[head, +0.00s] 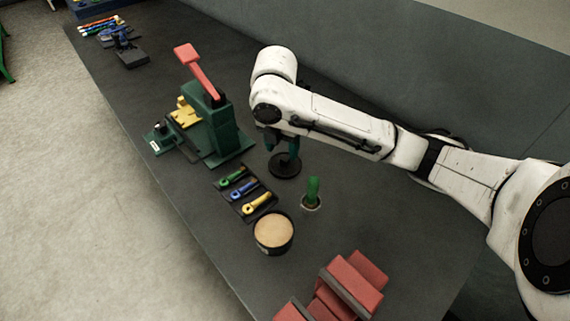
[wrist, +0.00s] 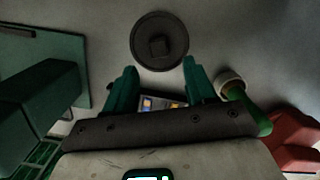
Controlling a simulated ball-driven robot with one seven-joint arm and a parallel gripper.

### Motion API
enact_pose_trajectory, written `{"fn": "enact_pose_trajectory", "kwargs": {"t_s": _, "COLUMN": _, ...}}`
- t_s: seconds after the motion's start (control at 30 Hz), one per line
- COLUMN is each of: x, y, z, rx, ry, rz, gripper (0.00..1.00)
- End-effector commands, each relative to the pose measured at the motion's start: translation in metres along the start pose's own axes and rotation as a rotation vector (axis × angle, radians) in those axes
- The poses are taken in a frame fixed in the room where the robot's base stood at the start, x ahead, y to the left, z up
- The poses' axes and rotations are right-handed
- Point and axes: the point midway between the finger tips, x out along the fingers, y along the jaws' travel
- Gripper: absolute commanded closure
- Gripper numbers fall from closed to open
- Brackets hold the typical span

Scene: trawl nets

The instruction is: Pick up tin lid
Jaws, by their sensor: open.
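The tin lid is a round dark disc with a small square knob in its middle. It lies on the dark bench in the head view (head: 285,171) and shows at the top middle of the wrist view (wrist: 146,58). My gripper (head: 282,150) has teal fingers and hangs just above the lid in the head view. In the wrist view my gripper (wrist: 159,68) is open and empty, with its fingertips at the lid's near edge, one to each side. A round dark tin (head: 274,249) with tan contents stands on the bench nearer the camera.
A green-handled tool (head: 313,188) stands in a pale ring right of the lid. A tray (head: 231,205) of coloured tools lies left. A green press (head: 228,135) with a red lever stands behind left. Red blocks (head: 352,284) lie at the near end.

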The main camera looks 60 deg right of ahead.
Motion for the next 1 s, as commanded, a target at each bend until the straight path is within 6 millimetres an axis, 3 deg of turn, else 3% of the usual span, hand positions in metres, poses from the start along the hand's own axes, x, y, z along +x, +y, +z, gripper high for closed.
{"fn": "enact_pose_trajectory", "kwargs": {"t_s": 0.33, "x": 0.043, "y": 0.0, "z": 0.009, "rx": 0.0, "ry": 0.001, "rz": -0.003, "gripper": 0.45}}
{"fn": "enact_pose_trajectory", "kwargs": {"t_s": 0.67, "x": 0.05, "y": 0.0, "z": 0.009, "rx": -0.002, "ry": 0.001, "rz": 0.0, "gripper": 0.45}}
{"fn": "enact_pose_trajectory", "kwargs": {"t_s": 1.0, "x": 0.05, "y": 0.0, "z": 0.009, "rx": -0.002, "ry": 0.001, "rz": 0.0, "gripper": 0.76}}
